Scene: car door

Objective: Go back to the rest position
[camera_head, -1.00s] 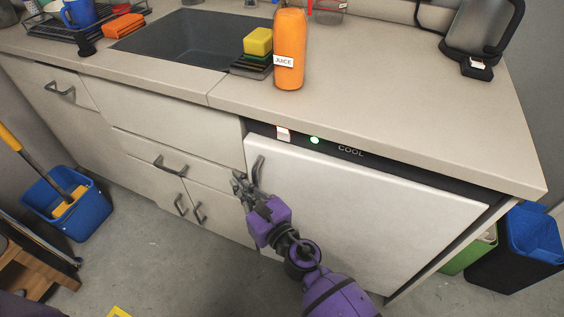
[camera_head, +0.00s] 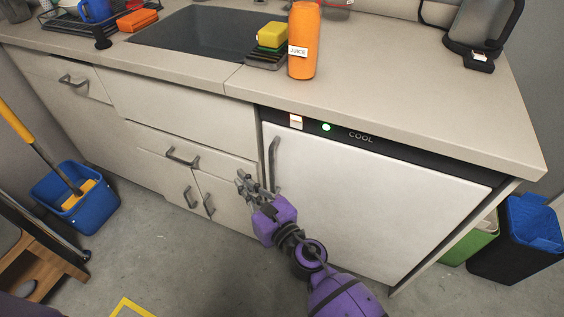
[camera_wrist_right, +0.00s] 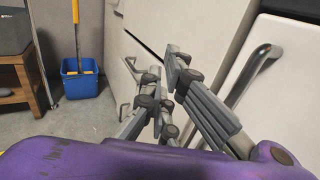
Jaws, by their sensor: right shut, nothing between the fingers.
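My right gripper (camera_head: 245,183) is shut and empty, on a purple wrist, in front of the cabinet just left of the fridge. It also shows in the right wrist view (camera_wrist_right: 166,78), with its grey fingers pointing ahead. The white fridge door (camera_head: 370,205) looks shut beneath its dark COOL panel (camera_head: 400,153). Its metal handle (camera_head: 273,165) is up and to the right of the fingertips in the head view, apart from them. The handle also shows to the right of the fingers in the right wrist view (camera_wrist_right: 246,80). My left gripper is not in view.
The counter (camera_head: 390,85) overhangs the fridge and carries an orange juice bottle (camera_head: 303,50). Drawer and cabinet handles (camera_head: 182,158) stick out at left. A blue bucket (camera_head: 88,212) stands on the floor at left, and bins (camera_head: 515,250) stand at right.

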